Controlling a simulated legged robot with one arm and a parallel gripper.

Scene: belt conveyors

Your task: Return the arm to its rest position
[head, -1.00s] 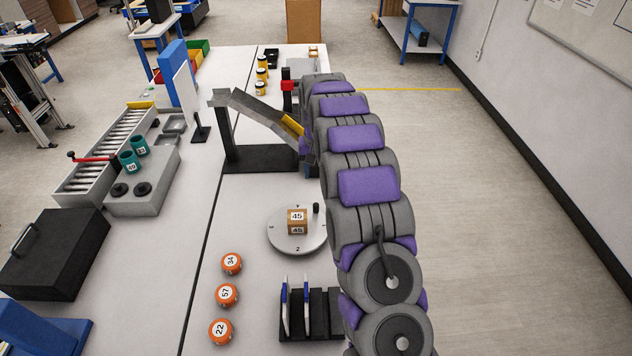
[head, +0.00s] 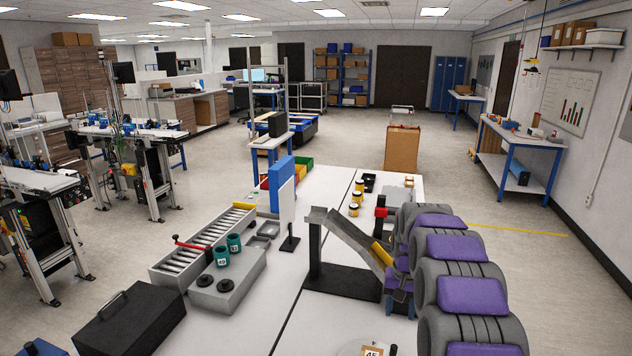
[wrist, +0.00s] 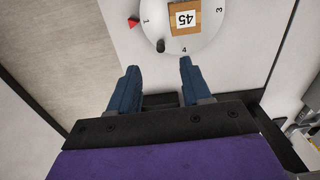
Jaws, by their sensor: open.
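My arm (head: 462,285), with grey and purple links, stands at the right of the head view, beside the table. My gripper (wrist: 158,70) shows in the wrist view with its two blue fingers spread apart and nothing between them. Past the fingertips is a round white turntable (wrist: 157,27) with numbers, a black knob and a wooden block (wrist: 184,20) marked 45. In the head view only the upper edge of the block (head: 373,351) and part of the turntable (head: 350,348) show at the bottom. The fingers are not visible in the head view.
A sloped chute (head: 345,228) on a black base stands close to my arm's left. A roller conveyor (head: 205,245), a grey block with teal cups (head: 228,285) and a black case (head: 130,322) lie further left. Open floor (head: 545,270) is to the right.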

